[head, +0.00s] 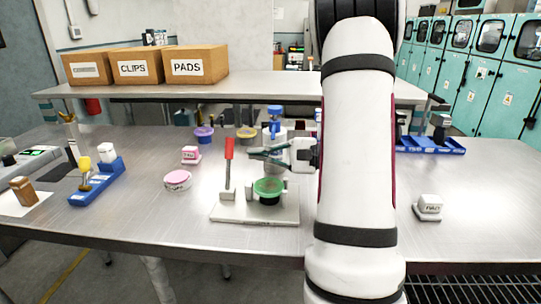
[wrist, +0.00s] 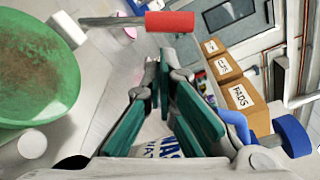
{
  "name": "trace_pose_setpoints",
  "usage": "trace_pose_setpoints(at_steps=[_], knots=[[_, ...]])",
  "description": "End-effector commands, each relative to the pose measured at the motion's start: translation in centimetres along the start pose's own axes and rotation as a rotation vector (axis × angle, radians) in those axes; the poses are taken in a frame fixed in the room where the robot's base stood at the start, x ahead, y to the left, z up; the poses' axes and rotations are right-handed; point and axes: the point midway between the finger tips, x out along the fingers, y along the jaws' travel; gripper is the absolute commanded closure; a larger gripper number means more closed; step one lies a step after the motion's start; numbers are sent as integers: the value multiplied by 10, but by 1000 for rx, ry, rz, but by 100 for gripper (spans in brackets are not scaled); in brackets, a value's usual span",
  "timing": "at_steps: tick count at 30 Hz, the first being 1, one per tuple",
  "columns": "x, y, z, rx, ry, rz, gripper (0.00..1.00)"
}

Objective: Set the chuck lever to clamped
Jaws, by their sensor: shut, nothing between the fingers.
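The chuck lever has a red grip (head: 229,148) on a thin grey rod and stands about upright at the left of a pale base plate (head: 230,213). Its red grip also shows near the top of the wrist view (wrist: 170,22). A green bowl (head: 268,186) sits in the fixture on the plate, right of the lever; it fills the left of the wrist view (wrist: 35,70). My gripper (head: 252,153) is above the bowl and right of the lever, pointing left. Its green fingers (wrist: 158,72) converge at the tips and hold nothing. They appear apart from the lever.
A blue-topped bottle (head: 275,122) stands close behind my gripper. Purple (head: 203,135) and yellow (head: 246,133) tubs, a pink-lidded tub (head: 178,181) and a pink stamp (head: 190,154) stand nearby. A blue rack (head: 98,187) is at left. Bare table lies in front of the pink-lidded tub.

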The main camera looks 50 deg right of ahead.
Motion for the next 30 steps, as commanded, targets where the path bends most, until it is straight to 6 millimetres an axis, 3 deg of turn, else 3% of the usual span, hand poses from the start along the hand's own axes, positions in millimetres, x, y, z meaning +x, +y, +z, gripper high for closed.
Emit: trace_pose_setpoints(at_steps=[3,9,30], knots=[[21,0,1,0,-3,1,100],[42,0,0,0,-1,0,100],[54,-4,-2,-35,-1,-6,100]])
